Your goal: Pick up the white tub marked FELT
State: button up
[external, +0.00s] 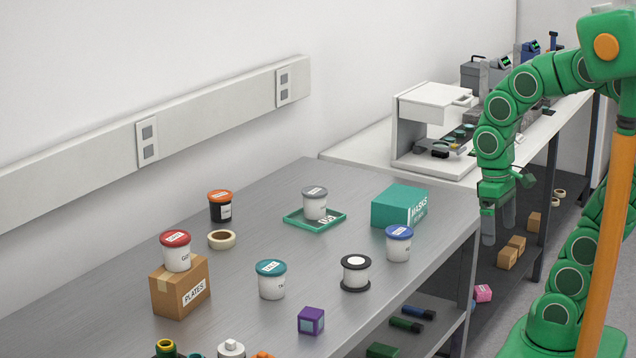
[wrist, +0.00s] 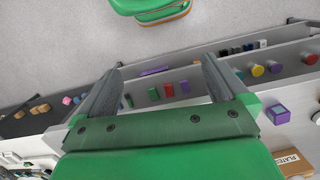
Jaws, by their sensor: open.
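Several white tubs stand on the grey bench in the external view: a grey-lidded tub (external: 314,207) in a green tray (external: 332,223), a blue-lidded tub (external: 398,246) near the bench's right edge, a teal-lidded tub (external: 271,284), and a red-lidded tub (external: 177,257) on a cardboard box. Their lettering is too small to read surely, so I cannot tell which is marked FELT. My gripper (external: 499,225) hangs fingers down beyond the bench's right end, apart from all tubs. Its fingers are apart and empty, as the wrist view (wrist: 163,66) also shows.
A teal MASKS box (external: 396,207) stands behind the blue-lidded tub. A black-ended spool (external: 355,274), purple cube (external: 311,320), tape roll (external: 222,239) and dark orange-lidded tub (external: 220,209) share the bench. The PLATES box (external: 166,290) bears the red-lidded tub. Shelves run below.

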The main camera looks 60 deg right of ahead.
jog(key=shift+s+a+f+n, duration=0.1)
jog(key=shift+s+f+n, duration=0.2)
jog(key=shift+s, duration=0.25)
jog(key=shift+s+a+f+n, duration=0.1)
jog(key=shift+s+f+n, duration=0.15)
jog(key=shift+s, duration=0.25)
